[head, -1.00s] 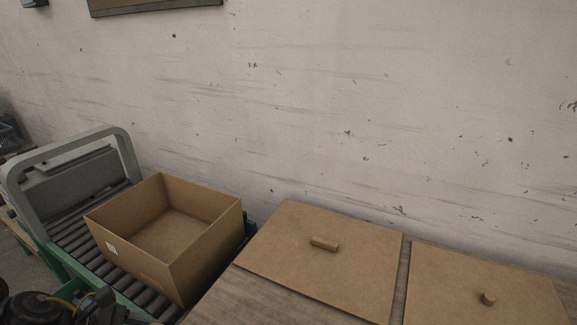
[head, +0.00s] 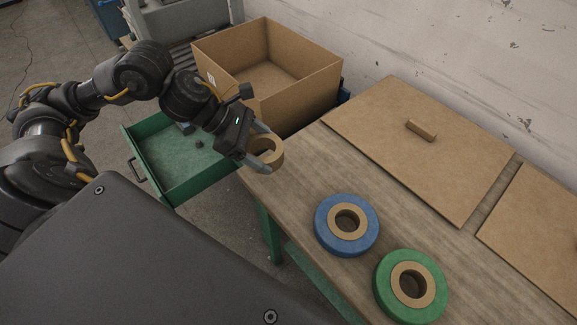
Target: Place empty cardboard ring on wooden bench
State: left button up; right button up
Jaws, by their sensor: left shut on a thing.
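The empty cardboard ring (head: 275,153) is a small tan ring in the head view. My left gripper (head: 264,150) is shut on it, with the fingers at the ring's left side. The ring is at the near left corner of the wooden bench (head: 300,180); whether it touches the top or hangs just above it, I cannot tell. My right gripper is out of view.
A blue tape roll (head: 326,235) and a green tape roll (head: 433,298) lie on the bench's front part. Flat cardboard lids (head: 400,165) cover its back. An open cardboard box (head: 315,90) stands behind. An open green drawer (head: 185,180) is below left.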

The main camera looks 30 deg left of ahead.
pick_arm(q)
jog(key=w+d+f, duration=0.1)
jog(key=w+f, duration=0.1)
jog(key=w+f+p, duration=0.1)
jog(key=f, duration=0.1)
jog(key=w+d+f, duration=0.1)
jog(key=w+f, duration=0.1)
jog(key=shift+w+d+f, duration=0.15)
jog(key=shift+w+d, duration=0.15)
jog(key=shift+w, duration=0.05)
notch_tip(320, 180, down, 3)
jog(key=shift+w+p, duration=0.15)
jog(key=shift+p, duration=0.8)
jog(key=shift+f, duration=0.2)
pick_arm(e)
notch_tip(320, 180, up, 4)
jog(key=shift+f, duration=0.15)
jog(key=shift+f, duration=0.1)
pick_arm(q)
jog(key=shift+f+b, duration=0.2)
jog(key=shift+b, duration=0.1)
jog(key=o, duration=1)
jog(key=shift+r, duration=0.1)
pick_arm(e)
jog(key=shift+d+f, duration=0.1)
